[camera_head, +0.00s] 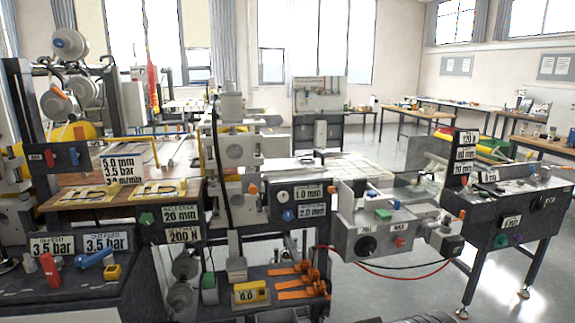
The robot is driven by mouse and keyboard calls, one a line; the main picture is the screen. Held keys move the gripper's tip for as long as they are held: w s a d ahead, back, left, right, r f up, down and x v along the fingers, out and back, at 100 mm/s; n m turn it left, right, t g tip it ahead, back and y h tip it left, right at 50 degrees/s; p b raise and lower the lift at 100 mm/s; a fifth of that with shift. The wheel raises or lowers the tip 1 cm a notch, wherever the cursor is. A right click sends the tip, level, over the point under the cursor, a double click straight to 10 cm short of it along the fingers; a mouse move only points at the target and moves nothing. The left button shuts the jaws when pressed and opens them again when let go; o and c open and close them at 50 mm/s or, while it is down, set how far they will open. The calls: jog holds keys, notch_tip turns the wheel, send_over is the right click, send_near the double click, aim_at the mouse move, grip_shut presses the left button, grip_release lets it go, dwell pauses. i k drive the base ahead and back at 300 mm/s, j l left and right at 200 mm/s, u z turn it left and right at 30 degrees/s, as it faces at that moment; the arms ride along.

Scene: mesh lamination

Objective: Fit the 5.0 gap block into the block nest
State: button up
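My gripper is not in view. A small yellow block-like part (251,292) with a white number label stands on the low dark shelf of the middle machine. The label looks like 0.0, but it is too small to read surely. A grey upright block (237,269) stands just behind it. Orange forked pieces (292,282) lie to its right on the same shelf. I cannot tell which of these is the 5.0 gap block or the block nest.
The dark left bench (60,285) carries a red handle (49,270), a blue handle (95,258) and a yellow box (113,272). A grey control box (372,235) juts out right of the middle machine, with red and black cables below. Bare floor (400,290) lies at the front right.

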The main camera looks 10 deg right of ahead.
aim_at(271, 164)
jog(key=i+j, duration=0.1)
jog(key=i, duration=0.5)
jog(key=i+j, duration=0.1)
jog(key=i, duration=0.45)
jog(key=z, duration=0.05)
